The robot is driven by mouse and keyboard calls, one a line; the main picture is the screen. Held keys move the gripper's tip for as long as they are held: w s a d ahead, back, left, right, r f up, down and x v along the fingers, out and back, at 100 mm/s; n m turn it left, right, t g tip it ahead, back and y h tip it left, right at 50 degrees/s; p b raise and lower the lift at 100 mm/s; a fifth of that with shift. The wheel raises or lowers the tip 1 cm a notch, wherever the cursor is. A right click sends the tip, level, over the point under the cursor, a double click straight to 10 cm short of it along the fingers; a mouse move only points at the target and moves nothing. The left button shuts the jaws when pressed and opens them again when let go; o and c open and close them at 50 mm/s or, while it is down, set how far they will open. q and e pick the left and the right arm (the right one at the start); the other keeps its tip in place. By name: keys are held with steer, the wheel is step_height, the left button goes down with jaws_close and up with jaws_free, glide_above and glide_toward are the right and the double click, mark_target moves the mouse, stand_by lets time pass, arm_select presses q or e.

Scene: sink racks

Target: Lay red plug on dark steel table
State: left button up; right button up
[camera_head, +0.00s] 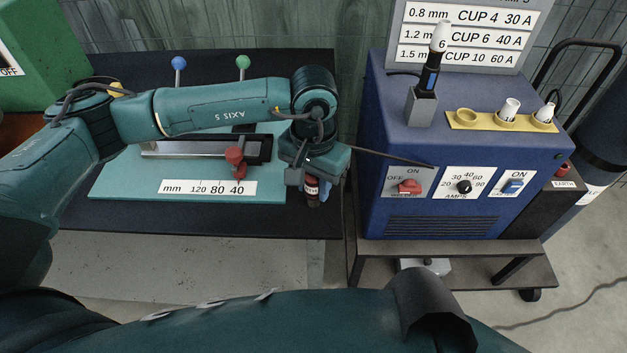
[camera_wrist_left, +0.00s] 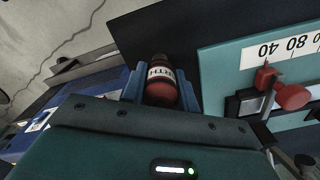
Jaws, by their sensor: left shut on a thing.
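The red plug (camera_head: 312,190), with a dark tip and a white label band, hangs below my left gripper (camera_head: 306,177). In the left wrist view the plug (camera_wrist_left: 161,85) sits between the two blue-grey fingers, which are shut on it. The dark steel table (camera_head: 310,222) lies under and around it. The gripper is over the table's right part, just right of the teal plate. I cannot tell whether the plug touches the table. My right gripper is not in view.
A teal plate (camera_head: 110,188) with a millimetre scale and a red slider (camera_head: 235,160) lies left of the gripper. A blue welding machine (camera_head: 450,222) on a cart stands to the right, across a narrow gap. Bare table shows along the front right edge.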

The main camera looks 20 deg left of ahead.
arm_select(q)
steer(key=shift+f, duration=0.15)
steer(key=shift+f+b, duration=0.2)
steer(key=shift+b, duration=0.1)
steer(key=o, duration=1)
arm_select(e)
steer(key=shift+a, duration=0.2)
arm_select(q)
steer(key=shift+o, duration=0.2)
steer(key=shift+r, duration=0.1)
steer(key=shift+r+p, duration=0.25)
steer(key=shift+p, duration=0.1)
steer(key=shift+r, duration=0.35)
step_height(320, 180, up, 10)
steer(key=shift+f+b, duration=0.15)
steer(key=shift+b, duration=0.5)
steer(key=shift+r, duration=0.65)
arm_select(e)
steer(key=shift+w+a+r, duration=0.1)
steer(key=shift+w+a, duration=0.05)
